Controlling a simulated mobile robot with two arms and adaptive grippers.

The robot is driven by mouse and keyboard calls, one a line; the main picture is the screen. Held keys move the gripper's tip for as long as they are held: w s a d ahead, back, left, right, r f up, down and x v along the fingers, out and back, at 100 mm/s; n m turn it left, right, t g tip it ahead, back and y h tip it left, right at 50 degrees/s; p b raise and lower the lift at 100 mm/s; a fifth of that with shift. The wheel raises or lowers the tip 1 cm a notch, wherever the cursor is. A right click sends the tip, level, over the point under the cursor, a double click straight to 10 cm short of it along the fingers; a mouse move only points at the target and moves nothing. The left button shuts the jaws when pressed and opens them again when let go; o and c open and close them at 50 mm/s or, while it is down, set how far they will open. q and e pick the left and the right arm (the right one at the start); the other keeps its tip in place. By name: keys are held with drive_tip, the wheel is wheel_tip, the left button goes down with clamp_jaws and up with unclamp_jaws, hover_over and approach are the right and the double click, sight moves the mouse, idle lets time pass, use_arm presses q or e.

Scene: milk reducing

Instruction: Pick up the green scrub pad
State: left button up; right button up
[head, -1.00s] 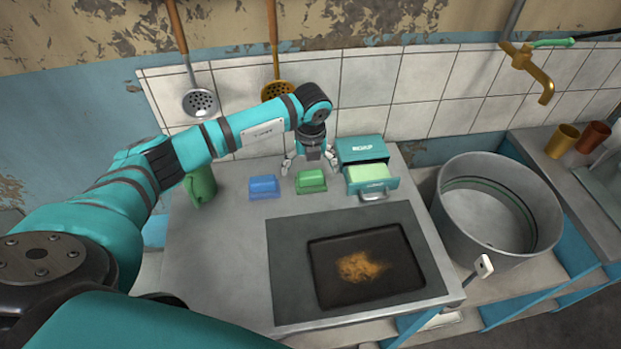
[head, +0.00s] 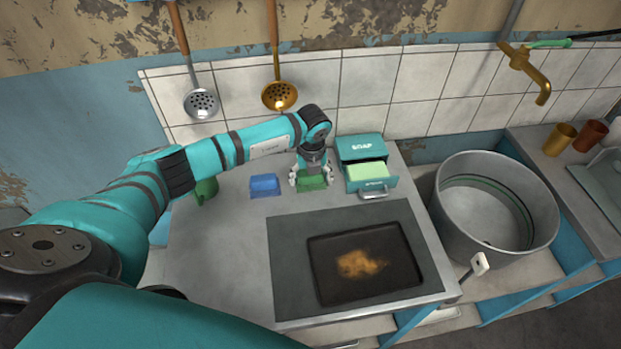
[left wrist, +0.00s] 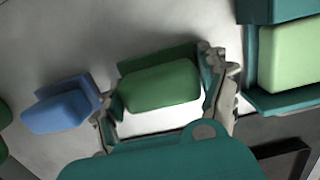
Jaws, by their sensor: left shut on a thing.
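The green scrub pad (head: 312,183) sits in a small green holder on the counter, between the blue pad and the soap box. In the left wrist view the green pad (left wrist: 160,86) lies between the two fingers, with its holder's wall behind it. My left gripper (head: 311,178) points down over the pad and is shut on it, one finger at each end. It also shows in the left wrist view (left wrist: 165,100). The gripper hides part of the pad in the head view. My right gripper is not in view.
A blue pad (head: 264,184) stands close on the left. A teal soap box (head: 361,148) with an open drawer holding pale green soap (head: 367,171) is close on the right. A dark tray (head: 328,282) with brown residue lies in front. A large metal pot (head: 457,214) stands right.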

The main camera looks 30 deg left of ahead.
use_arm(q)
drive_tip(key=shift+c, duration=0.9)
drive_tip(key=shift+r, duration=0.15)
drive_tip(key=shift+r, duration=0.3)
drive_tip(key=shift+s+d+r+b, duration=0.2)
drive_tip(key=shift+r+b, duration=0.2)
drive_tip(key=shift+r, duration=0.25)
drive_tip(key=shift+s+d+r+b, duration=0.15)
drive_tip(key=shift+r+b, duration=0.2)
drive_tip(key=shift+r, duration=0.25)
drive_tip(key=s+d+b, duration=0.1)
drive_tip(key=s+d, duration=0.1)
drive_tip(key=s, duration=0.2)
drive_tip(key=s+d+r+b, duration=0.1)
drive_tip(key=s+d, duration=0.2)
drive_tip(key=s, duration=0.1)
drive_tip(key=s+d+b, duration=0.1)
drive_tip(key=s+d, duration=0.2)
drive_tip(key=s, duration=0.1)
drive_tip(key=shift+s+d+r, duration=0.2)
drive_tip(key=shift+d+r, duration=0.05)
drive_tip(key=shift+r, duration=0.05)
